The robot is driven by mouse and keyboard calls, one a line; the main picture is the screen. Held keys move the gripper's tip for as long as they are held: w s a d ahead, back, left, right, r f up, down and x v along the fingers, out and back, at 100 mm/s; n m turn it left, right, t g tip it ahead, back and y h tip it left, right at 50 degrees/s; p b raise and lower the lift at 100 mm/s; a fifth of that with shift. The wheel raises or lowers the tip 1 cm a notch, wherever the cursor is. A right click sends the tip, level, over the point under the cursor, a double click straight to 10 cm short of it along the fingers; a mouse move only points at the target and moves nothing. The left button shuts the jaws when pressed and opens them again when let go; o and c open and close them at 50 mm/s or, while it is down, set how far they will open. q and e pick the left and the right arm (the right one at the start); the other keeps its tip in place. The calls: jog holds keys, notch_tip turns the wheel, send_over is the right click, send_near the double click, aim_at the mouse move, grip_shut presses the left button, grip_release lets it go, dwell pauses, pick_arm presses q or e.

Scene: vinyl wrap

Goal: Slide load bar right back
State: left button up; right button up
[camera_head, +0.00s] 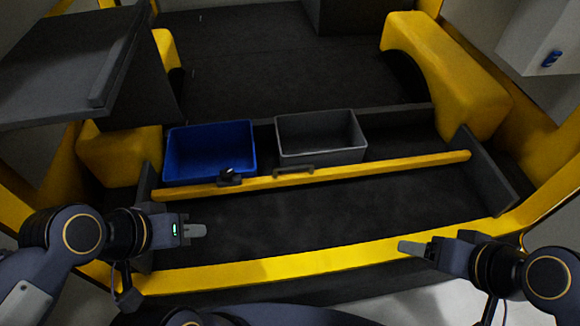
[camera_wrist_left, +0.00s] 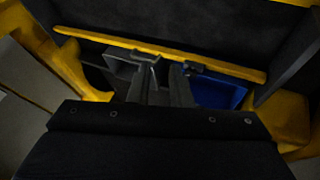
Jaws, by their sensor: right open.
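The load bar (camera_head: 385,168) is a long yellow bar lying across the dark cargo floor, just in front of two bins. It has a dark handle (camera_head: 293,170) near its middle and a black latch (camera_head: 230,177) to the left of that. The bar also shows across the left wrist view (camera_wrist_left: 105,40). My left gripper (camera_head: 196,231) is in front of the bar's left part, apart from it; in the left wrist view its two fingers (camera_wrist_left: 162,88) stand apart with nothing between them. My right gripper (camera_head: 411,247) is open and empty, over the yellow front sill.
A blue bin (camera_head: 210,150) and a grey bin (camera_head: 320,156) stand behind the bar. Low dark side walls (camera_head: 488,175) flank the bar's ends. The yellow sill (camera_head: 290,261) crosses the front. The floor between sill and bar is clear. A grey shelf (camera_head: 65,60) overhangs at upper left.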

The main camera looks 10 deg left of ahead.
pick_arm(q)
jog(key=shift+c, duration=1)
jog(key=shift+y, duration=0.4)
jog(key=w+a+f+b, duration=0.1)
jog(key=w+b, duration=0.1)
jog(key=w+f+b, duration=0.1)
jog(key=w+b, duration=0.1)
jog(key=w+a+b, duration=0.1)
jog(key=w, duration=0.1)
jog(key=shift+w+a+f+b, duration=0.2)
jog(key=shift+a+f+b, duration=0.1)
jog(key=shift+f+b, duration=0.1)
grip_shut()
jog(key=w+a+f+m+g+y+b, duration=0.1)
jog(key=w+f+b, duration=0.35)
jog(key=w, duration=1.05)
jog(key=w+a+f+m+g+y+b, duration=0.1)
jog(key=w+a+f+y+b, duration=0.1)
jog(key=w+f, duration=0.9)
jog(key=w+f+b, duration=0.2)
jog(key=w+f, duration=0.5)
jog(key=shift+s+d+r, duration=0.1)
jog(key=shift+s+r, duration=0.15)
jog(key=shift+s, duration=0.9)
jog(key=shift+s+d+r, duration=0.1)
jog(key=shift+s+r, duration=0.1)
jog(key=shift+s, duration=0.95)
